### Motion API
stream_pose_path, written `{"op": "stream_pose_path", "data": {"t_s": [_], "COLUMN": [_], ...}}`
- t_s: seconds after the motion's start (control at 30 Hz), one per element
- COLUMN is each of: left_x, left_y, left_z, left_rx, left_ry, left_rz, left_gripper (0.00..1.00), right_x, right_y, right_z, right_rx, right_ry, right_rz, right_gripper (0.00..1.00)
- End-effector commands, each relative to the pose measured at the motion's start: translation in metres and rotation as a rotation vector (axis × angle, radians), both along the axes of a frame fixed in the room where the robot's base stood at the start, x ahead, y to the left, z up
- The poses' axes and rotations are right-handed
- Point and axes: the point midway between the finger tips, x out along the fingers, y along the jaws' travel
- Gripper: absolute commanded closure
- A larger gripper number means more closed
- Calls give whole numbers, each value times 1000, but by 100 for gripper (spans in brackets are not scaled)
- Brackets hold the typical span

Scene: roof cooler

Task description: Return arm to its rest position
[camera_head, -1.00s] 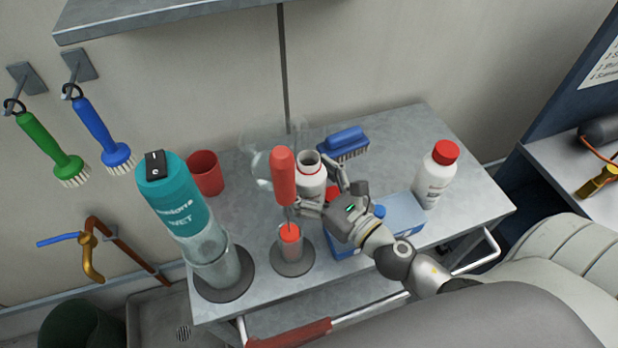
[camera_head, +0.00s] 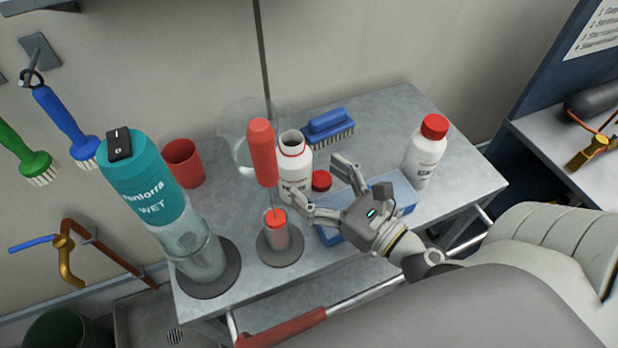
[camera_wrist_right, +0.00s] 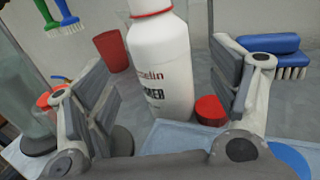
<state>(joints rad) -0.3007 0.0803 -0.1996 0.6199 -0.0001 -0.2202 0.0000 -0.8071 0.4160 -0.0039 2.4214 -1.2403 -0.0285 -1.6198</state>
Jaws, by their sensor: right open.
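My right gripper (camera_head: 315,186) is open and empty above the metal table, on the near right side of an uncapped white bottle (camera_head: 294,168). In the right wrist view the bottle (camera_wrist_right: 165,65) stands upright beyond the open fingers (camera_wrist_right: 165,95), apart from them. A red cap (camera_head: 321,181) lies on the table beside the bottle; it also shows in the wrist view (camera_wrist_right: 210,111). A blue box (camera_head: 403,192) with a pale top lies under the gripper, partly hidden by it. My left gripper is out of view.
The table (camera_head: 385,125) also holds a teal-topped device (camera_head: 148,190), a red-handled tool (camera_head: 262,153) in a stand, a red cup (camera_head: 183,162), a clear jug (camera_head: 238,135), a blue brush (camera_head: 328,128) and a red-capped bottle (camera_head: 426,152). A red-gripped rail (camera_head: 282,328) runs along the front.

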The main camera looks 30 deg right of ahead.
Motion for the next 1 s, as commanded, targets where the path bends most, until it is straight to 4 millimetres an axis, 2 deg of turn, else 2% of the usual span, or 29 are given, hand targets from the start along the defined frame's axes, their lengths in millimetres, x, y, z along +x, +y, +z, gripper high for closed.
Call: {"op": "stream_pose_path", "data": {"t_s": [0.17,0.7,0.83,1.0], "left_x": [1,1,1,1], "left_y": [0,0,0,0], "left_z": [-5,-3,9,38], "left_rx": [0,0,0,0], "left_ry": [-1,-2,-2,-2], "left_rz": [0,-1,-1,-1], "left_gripper": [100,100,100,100], "right_x": [-6,-6,-6,-6], "right_y": [-1,-2,-2,-2], "right_z": [0,2,14,43], "right_rx": [-2,-2,-2,-2], "right_ry": [-1,-1,-1,-1], "right_rz": [1,1,1,1], "right_gripper": [19,19,19,19]}}
